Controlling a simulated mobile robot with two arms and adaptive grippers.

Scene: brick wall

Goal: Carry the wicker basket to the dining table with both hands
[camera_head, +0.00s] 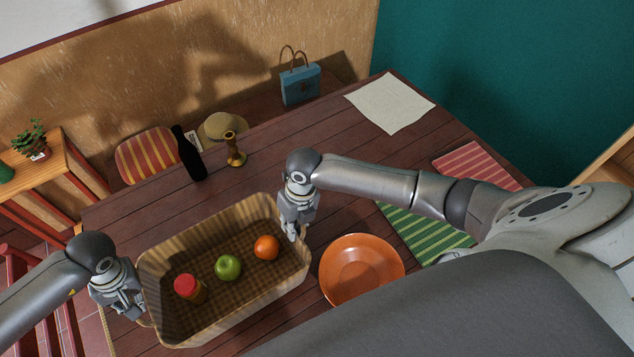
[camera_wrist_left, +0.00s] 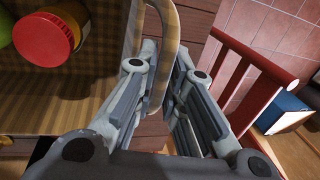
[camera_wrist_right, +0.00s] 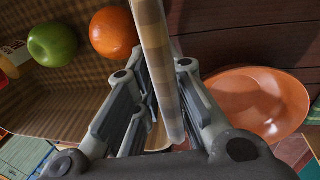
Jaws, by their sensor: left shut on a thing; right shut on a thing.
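The wicker basket (camera_head: 232,325) is over the left part of the dark wooden dining table (camera_head: 310,135) in the head view; I cannot tell whether it touches the tabletop. It holds a red-lidded jar (camera_head: 188,288), a green apple (camera_head: 228,268) and an orange (camera_head: 266,247). My left gripper (camera_head: 136,310) is shut on the basket's left side; in the left wrist view a loop-like handle (camera_wrist_left: 165,30) passes between its fingers.
An orange bowl (camera_head: 361,270) stands close to the basket's right. Behind are a dark bottle (camera_head: 188,155) and a brass candlestick (camera_head: 235,150). A striped chair (camera_head: 150,155) is beyond the table edge. A green striped mat (camera_head: 425,232) lies right. The table's back middle is clear.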

